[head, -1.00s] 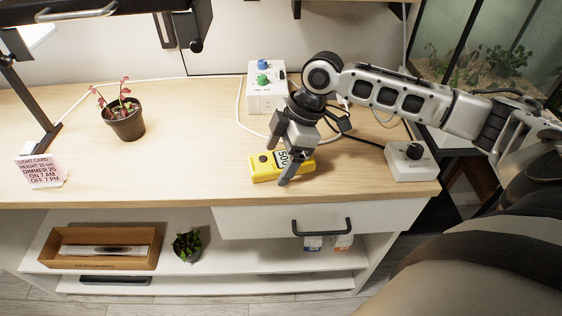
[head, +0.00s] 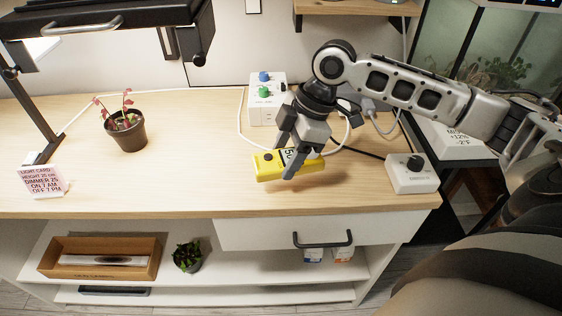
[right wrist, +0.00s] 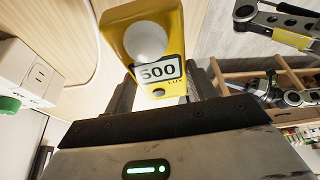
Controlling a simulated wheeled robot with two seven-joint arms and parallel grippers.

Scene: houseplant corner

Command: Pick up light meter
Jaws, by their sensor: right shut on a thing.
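The yellow light meter (head: 308,168) has a display reading 500. My right gripper (head: 290,172) is shut on it, with one finger across its near side. The meter is held just above the wooden tabletop, with a shadow beneath it. In the right wrist view the light meter (right wrist: 143,50) sits between the fingers, showing its white dome and its display. The fingers are partly hidden behind the meter there.
A potted red plant (head: 126,132) and a light card (head: 42,182) stand left on the tabletop (head: 190,185). A white box with blue and green knobs (head: 267,105) is behind the meter. A dimmer box (head: 411,174) stands right. Cables run between them. The front middle is clear.

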